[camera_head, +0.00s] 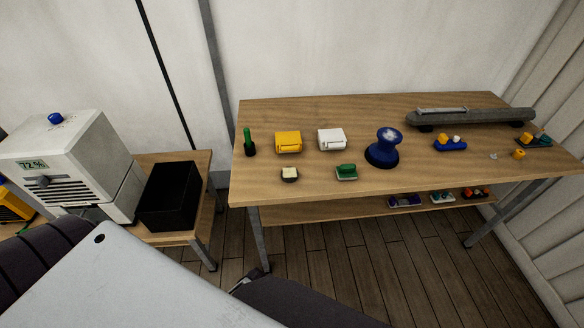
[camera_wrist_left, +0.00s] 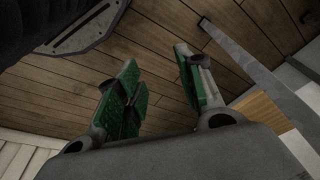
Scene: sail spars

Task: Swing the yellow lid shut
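A small yellow box (camera_head: 288,142) sits upright on the left part of the wooden table in the head view. Its lid is yellow too, but the box is too small in the picture to tell how far open the lid is. My left gripper (camera_wrist_left: 162,88) shows only in the left wrist view. Its green-padded fingers are spread apart with nothing between them, over the plank floor and away from the yellow box. My right gripper is in neither view.
On the wooden table (camera_head: 330,188), a white box (camera_head: 332,139) stands right of the yellow one and a green-handled tool (camera_head: 249,142) left. A green-topped stamp (camera_head: 346,172) and blue knob (camera_head: 384,147) are nearby. A black bin (camera_head: 170,196) and white machine (camera_head: 75,160) stand left.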

